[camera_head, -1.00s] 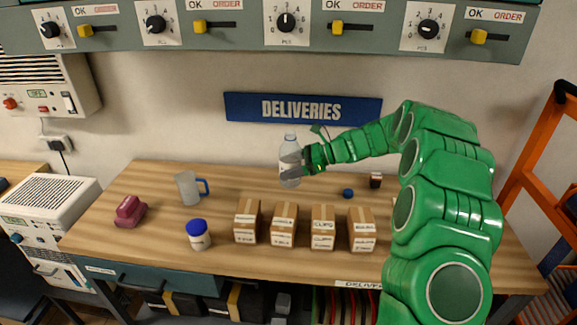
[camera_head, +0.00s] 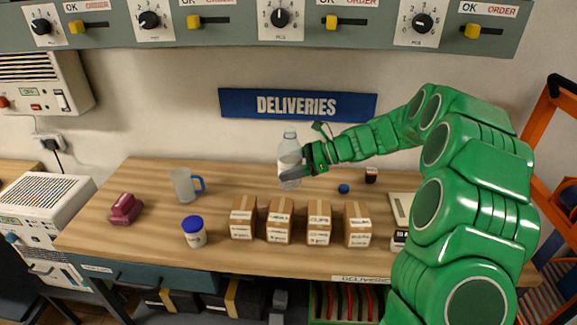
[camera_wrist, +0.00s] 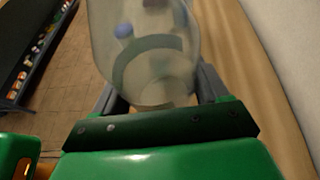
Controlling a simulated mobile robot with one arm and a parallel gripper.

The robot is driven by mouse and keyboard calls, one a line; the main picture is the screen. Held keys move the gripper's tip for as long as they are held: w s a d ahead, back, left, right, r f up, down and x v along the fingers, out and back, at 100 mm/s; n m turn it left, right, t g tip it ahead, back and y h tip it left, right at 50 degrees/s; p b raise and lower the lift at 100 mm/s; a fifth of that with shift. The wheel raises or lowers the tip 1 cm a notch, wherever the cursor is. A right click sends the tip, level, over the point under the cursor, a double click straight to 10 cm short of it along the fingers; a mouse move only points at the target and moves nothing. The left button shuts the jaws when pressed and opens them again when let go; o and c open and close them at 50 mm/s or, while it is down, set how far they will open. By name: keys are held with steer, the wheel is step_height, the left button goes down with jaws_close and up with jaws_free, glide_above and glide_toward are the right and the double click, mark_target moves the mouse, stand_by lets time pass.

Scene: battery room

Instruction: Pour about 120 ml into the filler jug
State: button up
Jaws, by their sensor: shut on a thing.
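My gripper (camera_head: 306,160) is shut on a clear bottle (camera_head: 290,153) and holds it upright above the back of the table. In the wrist view the bottle (camera_wrist: 145,50) fills the space between the fingers. The jug (camera_head: 183,185), translucent with a blue handle, stands on the table to the left of the bottle. It is well apart from the gripper. The jug's contents and the bottle's liquid level are hard to make out.
Several small cardboard boxes (camera_head: 280,224) stand in a row at the front middle. A blue-lidded jar (camera_head: 194,232) stands in front of the jug. A dark red object (camera_head: 125,208) lies at left. A blue cap (camera_head: 343,188) lies right of the bottle. The wooden table (camera_head: 240,180) is clear between jug and bottle.

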steer(key=shift+s+r, duration=0.1)
steer(key=shift+s, duration=0.1)
steer(key=shift+w, duration=0.1)
steer(key=w+a+f, duration=0.4)
steer(key=w+a, duration=0.3)
steer(key=w, duration=0.3)
steer(key=shift+m+t, duration=0.3)
steer(key=shift+t, duration=0.1)
steer(key=w+a+f, duration=0.2)
steer(key=a, duration=0.3)
steer(key=w+a+f, duration=0.1)
steer(key=w+a, duration=0.1)
steer(key=a, duration=0.4)
steer(key=w+a+f, duration=0.2)
steer(key=a, duration=0.4)
steer(key=shift+w+f, duration=0.25)
steer(key=shift+f, duration=0.05)
steer(key=shift+g, duration=0.4)
steer(key=x, duration=0.3)
steer(key=r+x, duration=0.1)
steer(key=x, duration=0.2)
steer(key=r+x, duration=0.1)
steer(key=x, duration=0.3)
steer(key=shift+s+a+f, duration=0.1)
steer(key=shift+s+a, duration=0.2)
steer(key=shift+a, duration=0.15)
steer(key=shift+n, duration=0.5)
